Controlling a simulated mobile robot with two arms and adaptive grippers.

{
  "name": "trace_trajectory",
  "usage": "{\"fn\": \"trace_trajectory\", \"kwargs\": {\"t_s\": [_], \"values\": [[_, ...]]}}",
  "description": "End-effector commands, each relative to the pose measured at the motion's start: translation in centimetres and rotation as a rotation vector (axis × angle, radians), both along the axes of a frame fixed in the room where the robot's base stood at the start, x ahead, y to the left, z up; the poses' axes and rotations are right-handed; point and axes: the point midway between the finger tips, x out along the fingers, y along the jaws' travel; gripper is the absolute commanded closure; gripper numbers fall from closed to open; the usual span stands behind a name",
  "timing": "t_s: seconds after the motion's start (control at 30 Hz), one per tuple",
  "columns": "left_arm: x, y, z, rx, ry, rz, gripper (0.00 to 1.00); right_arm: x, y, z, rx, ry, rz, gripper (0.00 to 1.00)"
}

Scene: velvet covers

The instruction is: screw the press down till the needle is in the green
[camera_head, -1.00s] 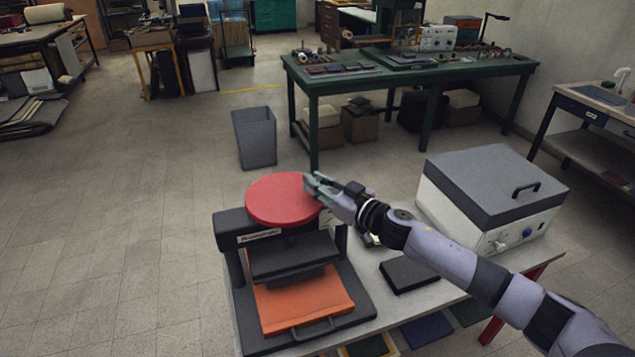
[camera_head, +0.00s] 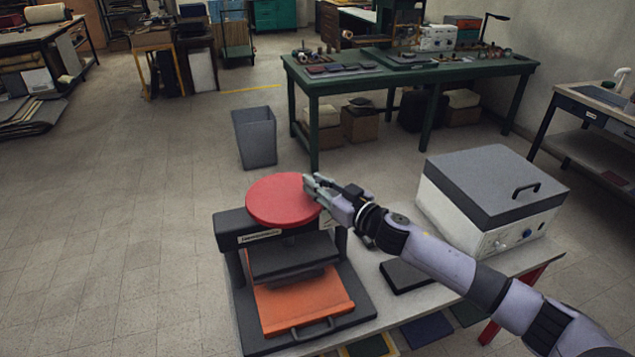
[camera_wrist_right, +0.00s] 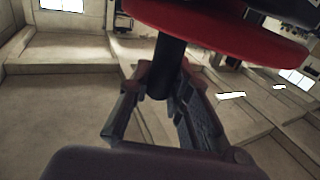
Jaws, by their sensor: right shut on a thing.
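The press (camera_head: 246,276) stands at the front of the table, with a round red wheel (camera_head: 284,198) on top. Its dark upper plate hangs above an orange pad (camera_head: 304,303), with a gap visible between them. My right gripper (camera_head: 311,187) is at the wheel's right edge. In the right wrist view my right gripper (camera_wrist_right: 160,95) is shut on a dark upright peg (camera_wrist_right: 169,62) that meets the red wheel (camera_wrist_right: 215,34). I cannot make out a gauge, needle or green zone in either view. My left gripper is not in view.
A white box with a grey lid (camera_head: 495,184) stands right of the press, with a black flat block (camera_head: 405,276) between them. A grey bin (camera_head: 254,137) stands on the floor behind. A green workbench (camera_head: 405,75) is farther back.

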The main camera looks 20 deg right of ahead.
Motion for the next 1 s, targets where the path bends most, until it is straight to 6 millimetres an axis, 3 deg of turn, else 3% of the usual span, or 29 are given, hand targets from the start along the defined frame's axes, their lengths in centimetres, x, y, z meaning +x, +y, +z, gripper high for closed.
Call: {"fn": "trace_trajectory", "kwargs": {"t_s": [0.27, 0.67, 1.0], "values": [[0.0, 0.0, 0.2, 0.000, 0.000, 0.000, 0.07, -1.4, 1.1, -0.2, 0.007, 0.004, -0.177, 1.00], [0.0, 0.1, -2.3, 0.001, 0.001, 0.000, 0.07, -3.0, 2.8, -0.4, 0.007, 0.006, -0.490, 1.00], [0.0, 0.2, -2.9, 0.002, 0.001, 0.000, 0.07, -3.6, 4.2, -0.2, 0.000, 0.003, -0.475, 1.00]]}}
